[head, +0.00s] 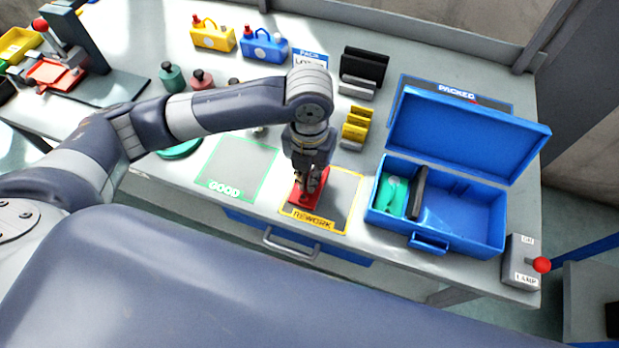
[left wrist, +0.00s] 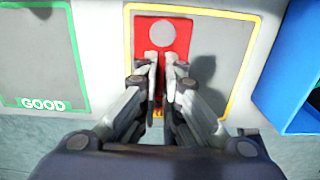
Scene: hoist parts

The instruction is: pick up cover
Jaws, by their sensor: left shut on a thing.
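The red cover (head: 303,198) is a flat red plate on the yellow-edged REWORK mat (head: 345,190). In the left wrist view the red cover (left wrist: 180,28) shows a round grey disc on its far part. My left gripper (head: 312,184) points down over it. In the left wrist view the gripper's fingers (left wrist: 161,90) are close together and shut on the cover; they hide its near part. I cannot tell whether the cover is touching the mat or just above it. My right gripper is not in view.
The green-edged GOOD mat (head: 240,165) is left of the REWORK mat. An open blue case (head: 465,218) with a green piece and a dark piece inside stands to the right. Yellow and black holders (head: 357,122) stand behind. A lamp switch box (head: 523,262) is at the right edge.

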